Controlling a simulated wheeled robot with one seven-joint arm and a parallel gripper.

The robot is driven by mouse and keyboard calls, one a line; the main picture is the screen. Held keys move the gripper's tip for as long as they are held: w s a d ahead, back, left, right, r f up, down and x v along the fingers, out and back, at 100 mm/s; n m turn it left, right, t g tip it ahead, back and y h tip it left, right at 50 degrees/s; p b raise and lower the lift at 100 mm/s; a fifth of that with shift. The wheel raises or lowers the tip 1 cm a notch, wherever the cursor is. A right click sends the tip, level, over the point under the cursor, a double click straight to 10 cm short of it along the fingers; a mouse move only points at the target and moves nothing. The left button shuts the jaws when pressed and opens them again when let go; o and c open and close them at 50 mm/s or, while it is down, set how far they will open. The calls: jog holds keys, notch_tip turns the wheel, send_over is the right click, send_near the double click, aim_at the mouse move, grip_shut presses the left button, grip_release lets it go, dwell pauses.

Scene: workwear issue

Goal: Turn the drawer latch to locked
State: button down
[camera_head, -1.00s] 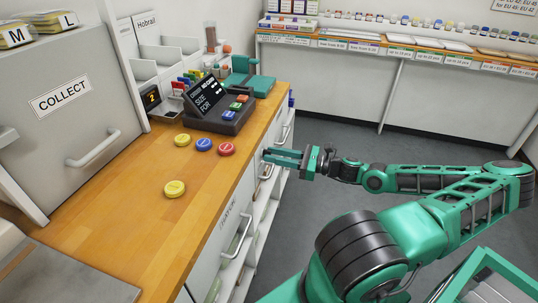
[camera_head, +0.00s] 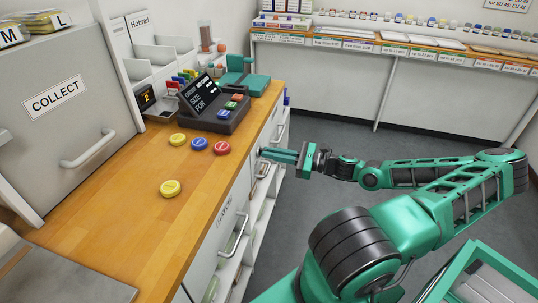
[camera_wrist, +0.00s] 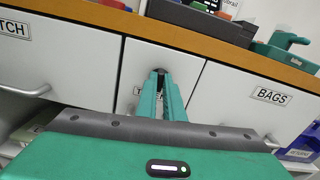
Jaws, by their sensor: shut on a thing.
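My gripper (camera_head: 268,153) is at the front of the drawer row under the wooden counter, and its fingers point left at a drawer face. In the wrist view my gripper (camera_wrist: 160,75) is shut at a small dark latch (camera_wrist: 159,71) near the top middle of the middle drawer (camera_wrist: 135,62). The fingers cover most of the latch and part of the drawer's label, so I cannot tell which way the latch is turned.
A drawer labelled BAGS (camera_wrist: 271,96) is to the right of the middle drawer. Another drawer (camera_wrist: 60,60) with a bar handle is to the left. Yellow, blue and red discs lie on the counter (camera_head: 130,215) beside a dark display terminal (camera_head: 213,112). Open floor lies to the right.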

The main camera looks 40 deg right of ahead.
jog(key=shift+s+a+f+n, duration=0.1)
jog(key=shift+f+n, duration=0.05)
jog(key=shift+n, duration=3.95)
jog(key=shift+f+n, duration=0.15)
jog(key=shift+n, duration=3.95)
jog(key=c, duration=1.9)
grip_release()
jog(key=shift+o, duration=0.2)
jog(key=v, duration=1)
jog(key=shift+s+d, duration=0.25)
jog(key=shift+s, duration=0.05)
